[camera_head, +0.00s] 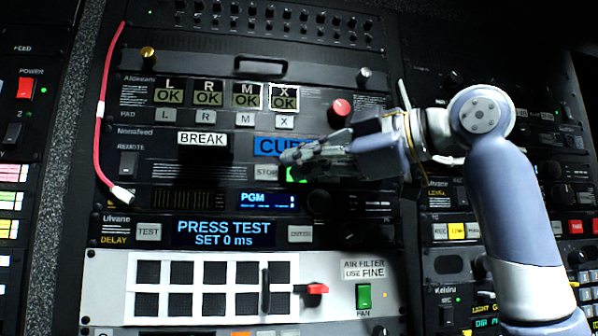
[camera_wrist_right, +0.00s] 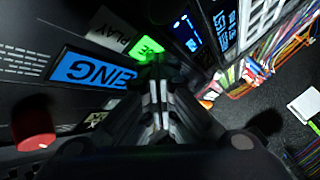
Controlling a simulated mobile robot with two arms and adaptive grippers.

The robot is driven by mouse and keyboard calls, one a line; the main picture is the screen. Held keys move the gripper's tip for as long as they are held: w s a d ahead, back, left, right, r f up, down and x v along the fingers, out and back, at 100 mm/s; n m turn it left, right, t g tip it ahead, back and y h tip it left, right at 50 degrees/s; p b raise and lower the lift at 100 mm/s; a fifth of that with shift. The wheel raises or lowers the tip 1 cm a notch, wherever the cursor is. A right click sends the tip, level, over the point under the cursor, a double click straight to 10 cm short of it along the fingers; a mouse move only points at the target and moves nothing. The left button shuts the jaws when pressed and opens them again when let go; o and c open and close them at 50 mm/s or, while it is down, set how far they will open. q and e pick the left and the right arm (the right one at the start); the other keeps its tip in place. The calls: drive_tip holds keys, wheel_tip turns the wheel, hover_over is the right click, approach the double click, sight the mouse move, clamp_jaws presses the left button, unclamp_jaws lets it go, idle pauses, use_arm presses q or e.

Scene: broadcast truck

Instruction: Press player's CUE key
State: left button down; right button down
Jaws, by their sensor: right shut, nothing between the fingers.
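The player's blue display (camera_head: 268,146) shows letters starting "CU"; in the right wrist view the display (camera_wrist_right: 88,71) shows letters ending "EING". A green lit key (camera_head: 297,174) sits below it, partly hidden by my right gripper (camera_head: 287,158). In the right wrist view the green key (camera_wrist_right: 149,45) shows part of a label ending in "E", just beyond my fingertips (camera_wrist_right: 157,68). My right gripper is shut and empty, its tips at or very near this key; I cannot tell whether they touch. My left gripper is not in view.
A STOP key (camera_head: 265,171) is left of the green key, and a PLAY key (camera_wrist_right: 113,29) shows beside it in the wrist view. A red knob (camera_head: 341,107) sticks out above my gripper. A red cable (camera_head: 104,100) hangs at the left.

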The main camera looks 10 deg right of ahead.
idle(0.5)
drive_tip(key=shift+s, duration=0.65)
drive_tip(key=shift+s, duration=0.1)
drive_tip(key=s+b, duration=0.1)
drive_tip(key=s, duration=0.3)
drive_tip(key=shift+s+b, duration=0.4)
drive_tip(key=shift+f, duration=0.1)
idle(0.4)
